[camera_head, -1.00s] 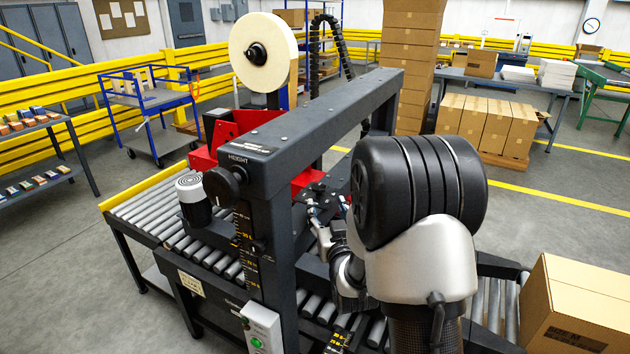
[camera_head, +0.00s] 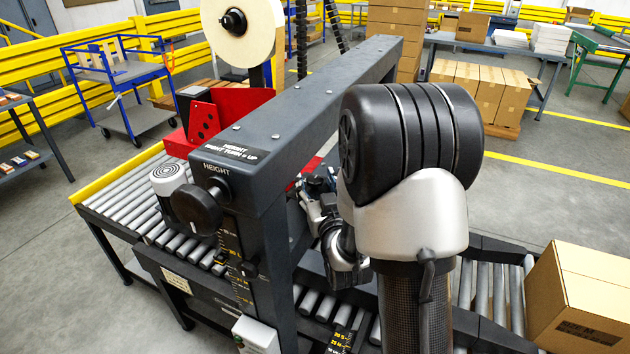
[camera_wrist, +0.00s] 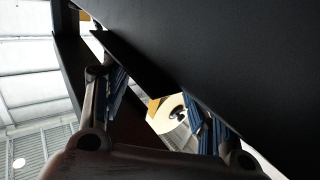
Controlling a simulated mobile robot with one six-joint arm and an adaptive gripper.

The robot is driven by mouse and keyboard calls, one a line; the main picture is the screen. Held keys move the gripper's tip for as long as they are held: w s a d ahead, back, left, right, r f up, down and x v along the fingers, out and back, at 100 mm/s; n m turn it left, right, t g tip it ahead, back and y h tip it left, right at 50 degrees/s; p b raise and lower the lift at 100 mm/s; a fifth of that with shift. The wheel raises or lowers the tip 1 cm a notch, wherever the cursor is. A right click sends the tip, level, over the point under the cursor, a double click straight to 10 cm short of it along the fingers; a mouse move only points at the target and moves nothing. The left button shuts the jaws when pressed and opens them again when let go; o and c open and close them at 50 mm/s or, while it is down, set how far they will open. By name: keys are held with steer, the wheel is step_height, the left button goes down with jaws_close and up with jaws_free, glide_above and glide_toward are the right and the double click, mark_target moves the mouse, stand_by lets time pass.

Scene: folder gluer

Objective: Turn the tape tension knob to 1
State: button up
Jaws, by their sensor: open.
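No knob in view can be read as the tape tension knob. The tape roll (camera_head: 243,30), cream with a black hub, stands above the machine, its top cut off by the frame; it also shows small in the wrist view (camera_wrist: 170,112). A large black knob (camera_head: 196,208) sits under a "HEIGHT" label on the front column. My gripper (camera_head: 316,200) is partly hidden behind the crossbeam and my arm.
The dark crossbeam (camera_head: 310,95) lies just left of my arm. A roller conveyor (camera_head: 130,205) runs below, with a red guard (camera_head: 235,112) above it. A cardboard box (camera_head: 585,300) stands at the right. Open floor lies on both sides.

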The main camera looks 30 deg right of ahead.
steer(key=shift+c, duration=0.5)
steer(key=c, duration=0.9)
